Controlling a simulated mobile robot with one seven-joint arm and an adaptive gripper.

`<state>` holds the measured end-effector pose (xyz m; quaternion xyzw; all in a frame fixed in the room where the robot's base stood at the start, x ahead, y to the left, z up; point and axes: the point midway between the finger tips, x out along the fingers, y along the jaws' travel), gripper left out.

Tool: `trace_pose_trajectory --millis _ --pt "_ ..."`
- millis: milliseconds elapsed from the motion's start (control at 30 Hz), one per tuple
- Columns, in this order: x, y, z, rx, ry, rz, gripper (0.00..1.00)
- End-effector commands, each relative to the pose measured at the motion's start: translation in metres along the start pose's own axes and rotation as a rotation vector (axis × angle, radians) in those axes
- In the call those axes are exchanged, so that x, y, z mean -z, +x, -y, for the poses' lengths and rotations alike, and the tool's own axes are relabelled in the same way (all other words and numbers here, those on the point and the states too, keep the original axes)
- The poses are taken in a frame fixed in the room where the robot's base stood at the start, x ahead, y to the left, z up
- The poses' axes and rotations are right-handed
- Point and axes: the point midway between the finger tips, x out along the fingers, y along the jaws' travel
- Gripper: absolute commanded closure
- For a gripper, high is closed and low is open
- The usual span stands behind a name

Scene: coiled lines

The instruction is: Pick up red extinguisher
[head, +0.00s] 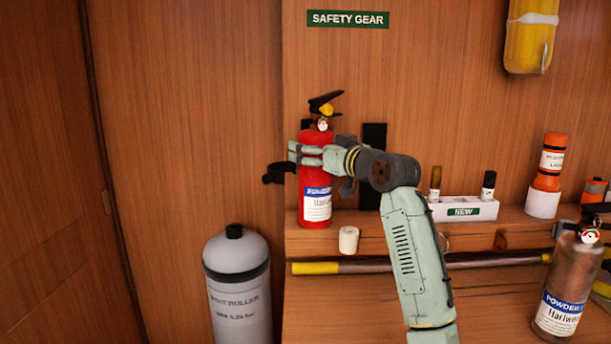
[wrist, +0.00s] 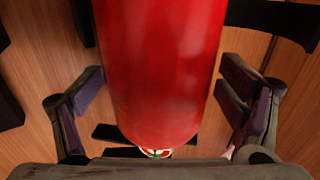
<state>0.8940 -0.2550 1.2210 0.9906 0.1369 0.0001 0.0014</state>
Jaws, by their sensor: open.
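The red extinguisher (head: 315,183) stands upright on a wooden ledge against the wall. It has a black handle, a round gauge and a white and blue label. My gripper (head: 308,155) is at its upper body, just below the gauge, and hides part of it. In the wrist view the red extinguisher (wrist: 160,65) fills the middle, between the two open fingers of my gripper (wrist: 165,110). A gap shows between each finger and the red body. The lower part of the extinguisher is outside the wrist view.
A small white roll (head: 348,240) is on the ledge's front, right of the extinguisher. A white box (head: 463,210) marked NEW and an orange bottle (head: 550,162) stand further right. A grey cylinder (head: 237,285) stands lower left. A brown extinguisher (head: 565,285) is at lower right.

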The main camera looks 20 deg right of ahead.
Motion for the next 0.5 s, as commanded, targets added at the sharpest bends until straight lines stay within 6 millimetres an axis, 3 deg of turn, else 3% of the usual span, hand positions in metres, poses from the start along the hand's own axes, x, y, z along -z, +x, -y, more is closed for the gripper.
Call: trace_pose_trajectory --millis 300,500 --pt "0.0002 -0.0007 -0.0007 0.000 -0.001 0.000 0.12" --pt "0.0001 -0.0006 -0.0006 0.000 -0.001 0.000 0.26"
